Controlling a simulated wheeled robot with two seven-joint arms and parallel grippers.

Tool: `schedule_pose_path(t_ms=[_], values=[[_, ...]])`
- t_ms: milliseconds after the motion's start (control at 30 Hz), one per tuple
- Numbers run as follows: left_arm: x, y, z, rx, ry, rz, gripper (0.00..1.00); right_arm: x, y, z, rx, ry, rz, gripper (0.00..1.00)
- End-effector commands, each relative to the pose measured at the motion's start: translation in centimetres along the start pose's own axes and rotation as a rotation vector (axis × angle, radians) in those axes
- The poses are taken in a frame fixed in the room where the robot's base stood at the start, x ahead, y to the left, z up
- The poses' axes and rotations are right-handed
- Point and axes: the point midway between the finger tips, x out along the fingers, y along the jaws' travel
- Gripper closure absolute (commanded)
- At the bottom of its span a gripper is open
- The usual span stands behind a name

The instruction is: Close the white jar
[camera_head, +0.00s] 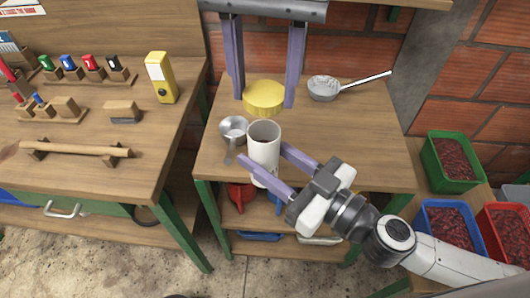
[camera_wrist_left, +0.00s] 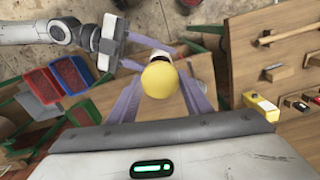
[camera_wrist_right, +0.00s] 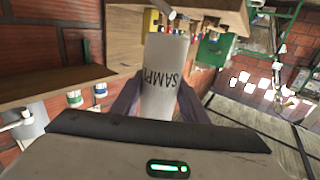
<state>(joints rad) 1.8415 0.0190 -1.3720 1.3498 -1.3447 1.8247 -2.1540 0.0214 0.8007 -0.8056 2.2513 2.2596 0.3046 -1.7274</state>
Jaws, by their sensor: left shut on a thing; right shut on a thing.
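The white jar (camera_head: 264,147) stands upright with its open top showing, near the front edge of the small wooden table. My right gripper (camera_head: 272,164) is shut on the jar from the front right; the jar with dark lettering also shows between its fingers in the right wrist view (camera_wrist_right: 164,75). The yellow lid (camera_head: 263,97) is held between the purple fingers of my left gripper (camera_head: 265,95), behind the jar and apart from it in the head view. The lid shows in the left wrist view (camera_wrist_left: 160,79), partly covering the jar beyond it.
A metal scoop (camera_head: 233,130) lies left of the jar, close to it. A metal strainer (camera_head: 325,88) lies at the back right of the table (camera_head: 370,140). Green (camera_head: 450,162), blue (camera_head: 450,225) and red bins stand at the right. The table's right part is clear.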

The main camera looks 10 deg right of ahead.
Motion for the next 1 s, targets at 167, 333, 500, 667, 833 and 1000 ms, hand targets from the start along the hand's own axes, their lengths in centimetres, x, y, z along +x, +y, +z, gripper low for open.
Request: schedule_pose_path(t_ms=[167, 333, 500, 667, 833, 1000], values=[[0.0, 0.0, 0.0, 0.000, 0.000, 0.000, 0.75, 0.0, 0.0, -0.1, 0.000, 0.002, 0.000, 1.00], [0.2, -0.1, 0.0, -0.001, 0.000, 0.000, 0.75, 0.0, 0.0, -0.1, 0.000, 0.002, 0.000, 1.00], [1.2, -0.1, 0.0, 0.000, -0.001, 0.000, 0.75, 0.0, 0.0, -0.1, 0.000, 0.002, 0.000, 1.00], [2.8, -0.1, 0.0, -0.001, -0.002, 0.000, 0.75, 0.0, 0.0, -0.1, 0.000, 0.002, 0.000, 1.00], [3.9, -0.1, 0.0, -0.001, 0.000, 0.001, 0.75, 0.0, 0.0, -0.1, 0.000, 0.002, 0.000, 1.00], [4.0, -0.1, 0.0, -0.002, 0.000, 0.000, 0.75, 0.0, 0.0, -0.1, 0.000, 0.002, 0.000, 1.00]])
